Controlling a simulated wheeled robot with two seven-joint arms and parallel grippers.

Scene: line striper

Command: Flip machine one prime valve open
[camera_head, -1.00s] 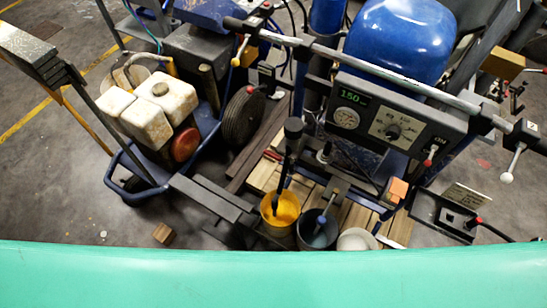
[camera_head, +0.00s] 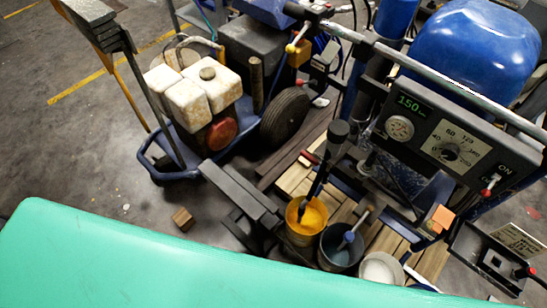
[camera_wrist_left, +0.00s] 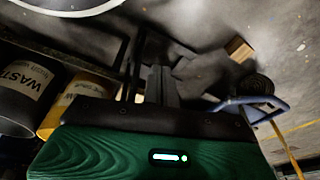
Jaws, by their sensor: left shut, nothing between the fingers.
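A line striper fills the head view, with a blue tank (camera_head: 475,50) and a grey control panel (camera_head: 450,145) reading 150. A small lever (camera_head: 488,188) with a red collar and pale knob sits by the panel's "ON" mark. A yellow valve body with a lever (camera_head: 298,48) is on the frame at upper middle. A red-tipped lever (camera_head: 527,271) is on a black box at lower right. I cannot tell which is the prime valve. My left gripper (camera_wrist_left: 160,85) shows in its wrist view, dark and shut, apart from these levers. My right gripper is not in view.
Floor at left is mostly clear.

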